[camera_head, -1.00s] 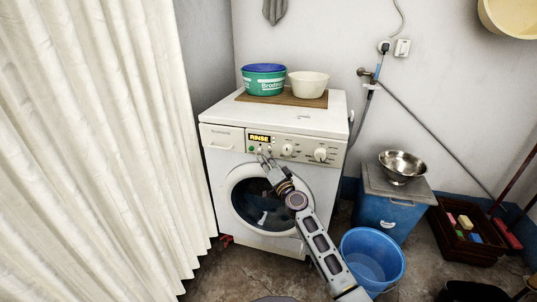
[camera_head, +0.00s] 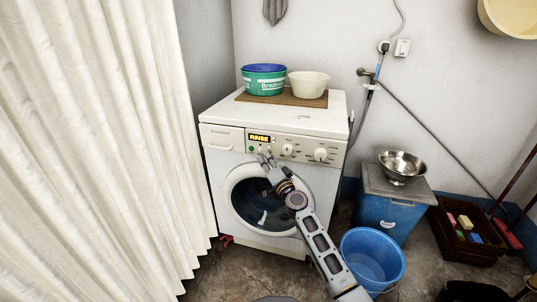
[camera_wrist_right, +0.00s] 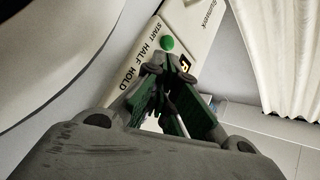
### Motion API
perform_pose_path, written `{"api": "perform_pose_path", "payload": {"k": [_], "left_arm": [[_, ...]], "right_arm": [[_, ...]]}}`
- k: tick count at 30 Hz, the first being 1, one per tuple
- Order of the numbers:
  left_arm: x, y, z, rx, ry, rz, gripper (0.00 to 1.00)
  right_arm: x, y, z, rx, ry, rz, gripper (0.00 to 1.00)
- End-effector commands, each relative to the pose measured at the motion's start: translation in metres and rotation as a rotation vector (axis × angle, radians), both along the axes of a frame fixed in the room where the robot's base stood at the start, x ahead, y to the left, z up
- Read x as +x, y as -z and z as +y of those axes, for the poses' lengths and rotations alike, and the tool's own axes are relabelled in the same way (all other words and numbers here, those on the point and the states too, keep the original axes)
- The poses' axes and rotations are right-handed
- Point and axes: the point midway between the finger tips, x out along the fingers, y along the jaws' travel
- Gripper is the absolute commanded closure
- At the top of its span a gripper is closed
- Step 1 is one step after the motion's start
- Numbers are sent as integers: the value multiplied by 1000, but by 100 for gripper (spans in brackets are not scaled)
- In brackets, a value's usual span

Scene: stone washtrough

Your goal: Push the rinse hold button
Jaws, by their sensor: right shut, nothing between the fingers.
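The white washing machine (camera_head: 225,165) stands against the back wall. Its display (camera_head: 259,138) reads RINSE, with small buttons below it and dials to the right. My right gripper (camera_head: 263,156) is shut and empty, its fingertips at the panel just under the display. In the right wrist view, a green button (camera_wrist_right: 167,43) shows beyond the fingertips, and the words START, HALF and HOLD (camera_wrist_right: 129,77) run along the panel. My right gripper (camera_wrist_right: 168,66) covers the panel beside HOLD there, so the hold button is hidden. Whether the fingertips touch it I cannot tell. My left gripper is out of view.
The round door (camera_head: 262,205) is behind my right forearm. Green (camera_head: 264,84) and cream (camera_head: 308,84) basins sit on top. A blue bucket (camera_head: 371,258) and a blue box (camera_head: 390,213) with a metal bowl (camera_head: 402,166) stand right. A curtain (camera_head: 100,150) hangs left.

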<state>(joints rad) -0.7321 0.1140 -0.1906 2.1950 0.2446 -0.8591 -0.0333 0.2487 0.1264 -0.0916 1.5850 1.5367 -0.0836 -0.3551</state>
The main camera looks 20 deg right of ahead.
Motion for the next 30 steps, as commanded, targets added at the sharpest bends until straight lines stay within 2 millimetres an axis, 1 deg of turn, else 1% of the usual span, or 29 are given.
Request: {"api": "perform_pose_path", "payload": {"k": [7,16,23,30], "left_arm": [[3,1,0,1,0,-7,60],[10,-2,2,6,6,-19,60],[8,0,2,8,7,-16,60],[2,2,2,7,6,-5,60]], "right_arm": [[5,0,-3,-1,0,0,100],[5,-1,-4,0,0,0,100],[6,-1,-4,0,1,0,100],[5,-1,-4,0,1,0,100]]}}
